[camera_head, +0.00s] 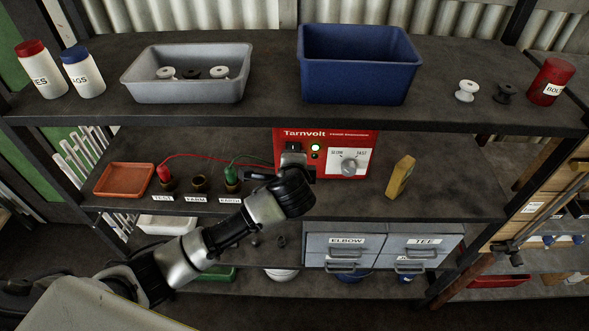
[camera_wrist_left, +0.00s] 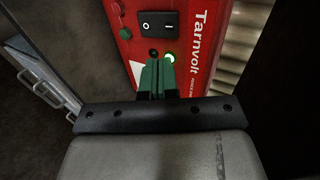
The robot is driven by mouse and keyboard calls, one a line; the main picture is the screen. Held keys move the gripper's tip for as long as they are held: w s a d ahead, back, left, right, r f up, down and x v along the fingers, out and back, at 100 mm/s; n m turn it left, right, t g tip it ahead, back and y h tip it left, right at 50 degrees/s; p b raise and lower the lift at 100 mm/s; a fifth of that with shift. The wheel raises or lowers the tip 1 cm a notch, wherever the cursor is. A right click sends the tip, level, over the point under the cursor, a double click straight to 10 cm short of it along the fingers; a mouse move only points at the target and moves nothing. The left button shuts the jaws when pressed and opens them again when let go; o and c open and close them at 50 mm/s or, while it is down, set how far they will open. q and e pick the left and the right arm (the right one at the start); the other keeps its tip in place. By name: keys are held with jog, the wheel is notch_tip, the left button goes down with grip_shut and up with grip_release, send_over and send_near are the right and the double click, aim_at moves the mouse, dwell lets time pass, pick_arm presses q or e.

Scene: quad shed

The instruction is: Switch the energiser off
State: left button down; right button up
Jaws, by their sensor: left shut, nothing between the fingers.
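The energiser (camera_head: 365,139) is a red box labelled Tarnvolt on the middle shelf, with a SLOW–FAST dial (camera_head: 349,166) on its white panel. A green light (camera_head: 315,147) on it is lit; it also glows in the left wrist view (camera_wrist_left: 169,57). The black rocker switch (camera_wrist_left: 157,24), marked O and I, shows in the left wrist view; my gripper hides it in the head view. My left gripper (camera_head: 293,148) is at the energiser's front left. Its green fingertips (camera_wrist_left: 159,72) are shut and empty, just short of the switch, near the lights; I cannot tell whether they touch the face.
Red (camera_head: 163,172) and green (camera_head: 231,175) plugs with leads stand in labelled posts left of the energiser. An orange tray (camera_head: 124,180) lies farther left, a yellow block (camera_head: 400,177) to the right. The upper shelf (camera_head: 275,100) overhangs; drawers (camera_head: 345,241) sit below.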

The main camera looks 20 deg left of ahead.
pick_arm(q)
jog(key=s+b, duration=0.1)
jog(key=s, duration=0.2)
jog(key=s+d+b, duration=0.1)
jog(key=s, duration=0.1)
jog(key=shift+s+f+b, duration=0.15)
jog(key=shift+s+b, duration=0.2)
jog(key=shift+s, duration=0.05)
pick_arm(e)
notch_tip(320, 180, down, 3)
jog(key=shift+r, duration=0.1)
pick_arm(q)
jog(key=shift+d, duration=0.1)
